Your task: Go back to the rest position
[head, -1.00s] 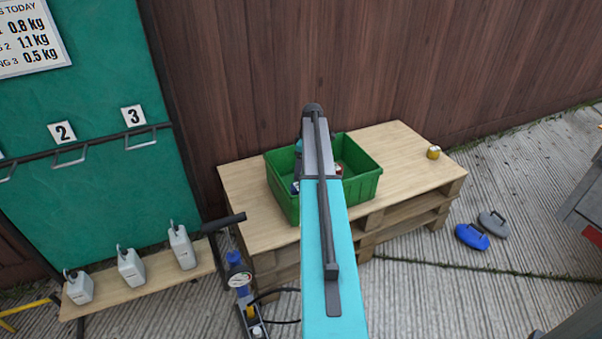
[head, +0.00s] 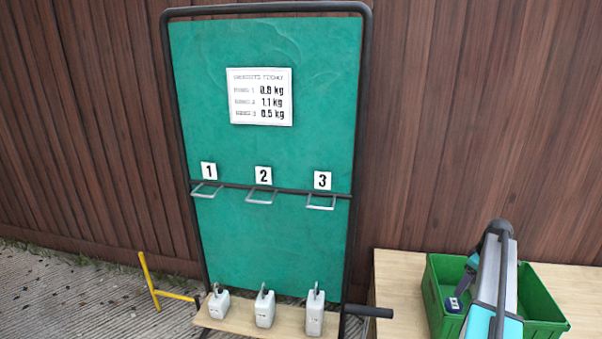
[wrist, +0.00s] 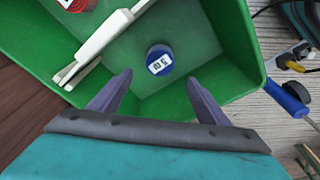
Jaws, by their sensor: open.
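My gripper (wrist: 157,88) is open in the wrist view, its two dark fingers spread over the green crate (wrist: 233,45). Nothing is between the fingertips; a blue-capped item with a white label (wrist: 159,60) lies in the crate just beyond them. In the head view my teal and grey arm reaches over the green crate (head: 545,300) at the lower right, and the arm hides part of the crate.
A red-labelled item (wrist: 76,4) and a white bar-shaped object (wrist: 100,40) also show at the crate. The crate stands on a wooden pallet table (head: 400,275).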

